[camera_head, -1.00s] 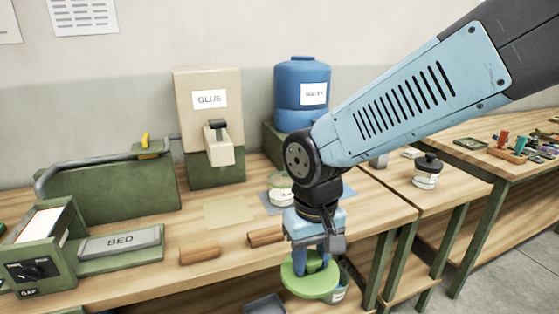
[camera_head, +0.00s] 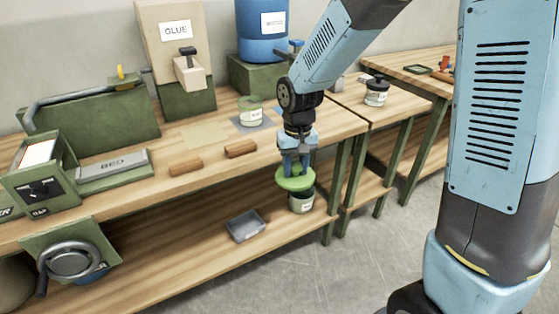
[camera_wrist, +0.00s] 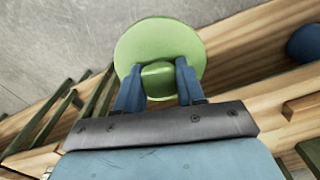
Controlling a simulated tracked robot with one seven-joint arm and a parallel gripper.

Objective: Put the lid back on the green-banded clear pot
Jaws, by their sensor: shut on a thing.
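My gripper (camera_head: 293,166) is shut on the knob of a green round lid (camera_head: 295,181) and holds it in front of the bench's front edge. In the wrist view the fingers (camera_wrist: 158,85) grip the green knob, and the lid (camera_wrist: 160,40) spreads out beyond them. The green-banded clear pot (camera_head: 251,118) has a white label and stands on a grey-blue mat on the bench top, left of and behind my gripper. The pot's inside cannot be made out.
A dark pot (camera_head: 301,203) with a pale label stands on the lower shelf, under the lid in the picture. A grey tray (camera_head: 246,226) is left of it. Wooden blocks (camera_head: 240,149) lie near the bench's front edge. A black-lidded jar (camera_head: 376,93) stands on the right table.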

